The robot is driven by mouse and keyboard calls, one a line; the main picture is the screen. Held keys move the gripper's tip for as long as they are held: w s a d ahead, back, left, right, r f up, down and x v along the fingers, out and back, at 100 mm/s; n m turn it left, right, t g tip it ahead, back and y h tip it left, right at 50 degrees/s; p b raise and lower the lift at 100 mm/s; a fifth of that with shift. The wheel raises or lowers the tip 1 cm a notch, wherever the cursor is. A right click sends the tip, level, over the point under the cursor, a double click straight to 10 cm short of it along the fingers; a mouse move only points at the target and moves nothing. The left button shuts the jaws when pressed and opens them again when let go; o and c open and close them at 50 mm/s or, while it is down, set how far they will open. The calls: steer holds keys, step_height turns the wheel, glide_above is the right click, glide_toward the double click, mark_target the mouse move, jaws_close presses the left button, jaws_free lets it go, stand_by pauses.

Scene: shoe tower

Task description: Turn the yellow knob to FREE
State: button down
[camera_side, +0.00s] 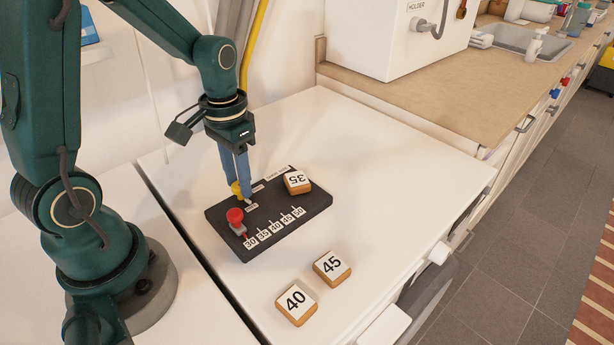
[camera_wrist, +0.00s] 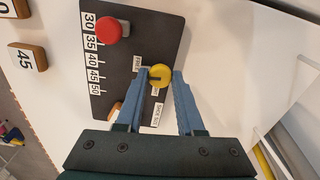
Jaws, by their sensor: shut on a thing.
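The yellow knob (camera_side: 237,188) sits on the dark panel (camera_side: 313,207), near its back left part. It also shows in the wrist view (camera_wrist: 160,74), with a dark slot across its face. My gripper (camera_side: 243,200) points down at the knob. Its two blue fingers (camera_wrist: 160,82) stand on either side of the knob and are shut on it. White labels lie on the panel beside the knob, partly hidden by the fingers. I cannot read which label the knob points to.
A red knob (camera_side: 235,215) and a row of number labels (camera_side: 276,226) are on the panel. Block 35 (camera_side: 297,182) rests on the panel's right end. Block 45 (camera_side: 332,267) and block 40 (camera_side: 297,303) lie on the white top in front. The white top to the right is clear.

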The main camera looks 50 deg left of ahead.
steer(key=shift+m, duration=0.6)
steer(key=c, duration=0.5)
jaws_free()
steer(key=shift+r, duration=2.6)
